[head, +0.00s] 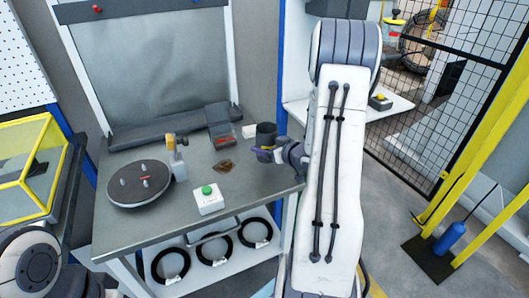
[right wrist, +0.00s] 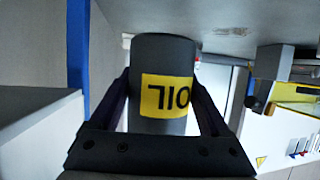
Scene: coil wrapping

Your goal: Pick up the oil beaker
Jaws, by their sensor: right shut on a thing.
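The oil beaker (head: 266,133) is a dark grey cylinder at the right end of the grey workbench (head: 240,190). In the right wrist view the beaker (right wrist: 163,60) has a yellow label reading OIL, upside down. My right gripper (head: 262,153) is shut on the beaker. In the right wrist view one finger of the gripper (right wrist: 163,90) lies along each side of it. I cannot tell whether the beaker's base touches the bench. My left gripper is out of view; only part of my left arm shows at lower left.
A round dark turntable (head: 140,184) stands at the bench's left. A green button box (head: 208,199) is at the front edge. A small brown item (head: 224,166) and a dark holder (head: 221,125) lie left of the beaker.

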